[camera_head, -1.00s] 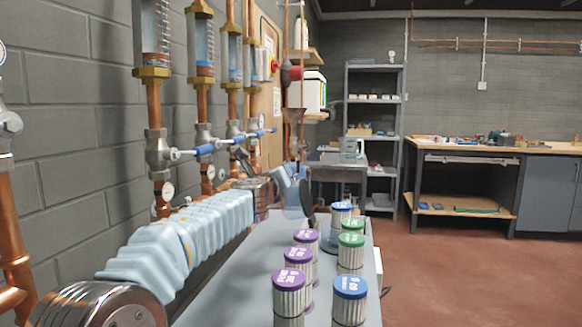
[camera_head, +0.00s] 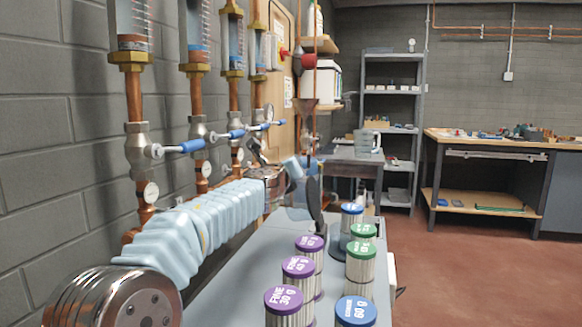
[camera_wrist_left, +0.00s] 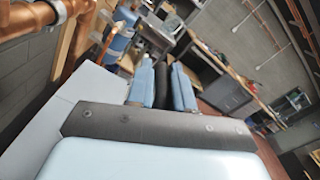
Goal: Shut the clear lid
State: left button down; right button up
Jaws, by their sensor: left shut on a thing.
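My left gripper (camera_head: 296,170) has light blue fingers and is at the end of the pale blue sleeved arm, above the far part of the grey bench. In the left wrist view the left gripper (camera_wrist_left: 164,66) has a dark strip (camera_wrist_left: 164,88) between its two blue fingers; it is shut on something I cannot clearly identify. A dark upright disc-like piece (camera_head: 314,200) stands just right of the gripper in the head view. A faint bluish see-through shape (camera_head: 299,213) below the gripper may be the clear lid; its outline and angle are unclear. My right gripper is out of view.
Purple-capped (camera_head: 284,299), green-capped (camera_head: 361,247) and blue-capped (camera_head: 356,310) ribbed canisters crowd the right side of the grey bench (camera_head: 240,275). Copper pipes with blue-handled valves (camera_head: 186,146) line the left wall. A metal shelf (camera_head: 391,120) and a workbench (camera_head: 490,146) stand behind.

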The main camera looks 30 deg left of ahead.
pick_arm(q)
jog(key=shift+d, duration=0.1)
jog(key=shift+w+d+r, duration=0.1)
jog(key=shift+d+r, duration=0.15)
jog(key=shift+d, duration=0.15)
jog(key=w+d, duration=0.2)
jog(key=d, duration=0.7)
jog(key=shift+w+d+r, duration=0.2)
jog(key=shift+d+r, duration=0.15)
jog(key=shift+d, duration=0.05)
jog(key=c, duration=1.1)
grip_release()
jog(key=shift+c, duration=0.2)
jog(key=shift+o, duration=0.2)
jog(key=shift+a+r, duration=0.1)
jog(key=shift+s+r, duration=0.1)
jog(key=b+v, duration=0.3)
jog(key=v, duration=1)
jog(key=shift+s, duration=0.4)
